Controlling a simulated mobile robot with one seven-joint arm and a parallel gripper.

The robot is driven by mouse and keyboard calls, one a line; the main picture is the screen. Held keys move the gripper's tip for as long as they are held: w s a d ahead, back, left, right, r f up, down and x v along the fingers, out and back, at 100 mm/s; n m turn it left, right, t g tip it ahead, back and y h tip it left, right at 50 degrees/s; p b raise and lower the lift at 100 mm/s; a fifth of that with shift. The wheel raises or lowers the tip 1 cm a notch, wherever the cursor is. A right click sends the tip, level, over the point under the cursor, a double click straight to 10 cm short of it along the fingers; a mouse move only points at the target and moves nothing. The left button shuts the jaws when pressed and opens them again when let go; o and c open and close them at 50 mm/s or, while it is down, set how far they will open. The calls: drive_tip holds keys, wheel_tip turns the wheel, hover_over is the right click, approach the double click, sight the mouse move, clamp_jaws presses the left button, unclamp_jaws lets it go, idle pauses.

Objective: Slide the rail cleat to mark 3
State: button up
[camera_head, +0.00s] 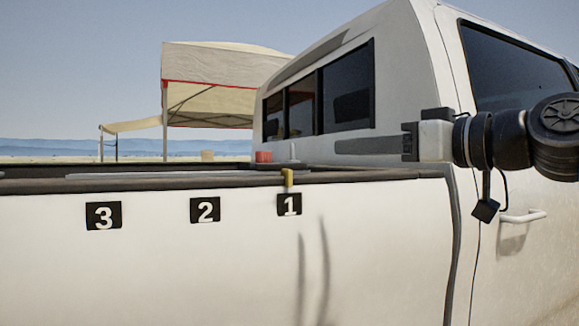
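The rail cleat (288,179) is a small yellow piece on the dark bed rail of the white pickup, directly above the black plate with mark 1 (289,205). Mark 2 (205,210) and mark 3 (103,216) are further left along the truck's side. My gripper (340,146) reaches in from the right, pointing left, above the rail and up and to the right of the cleat, apart from it. Its fingers show side-on as one dark bar, so their opening is hidden. Nothing shows held in it.
The dark bed rail (150,184) runs across the truck's side. A red object (263,157) stands behind it near the cleat. The white cab (412,60) rises behind my gripper. A door handle (523,216) juts out at right. The space above the rail toward mark 3 is clear.

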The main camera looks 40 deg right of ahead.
sight(293, 149)
drive_tip(key=w, duration=1.7)
drive_tip(key=shift+w+a+p, duration=0.1)
drive_tip(key=shift+a+p, duration=0.15)
drive_tip(key=shift+p, duration=0.15)
clamp_jaws()
idle(0.6)
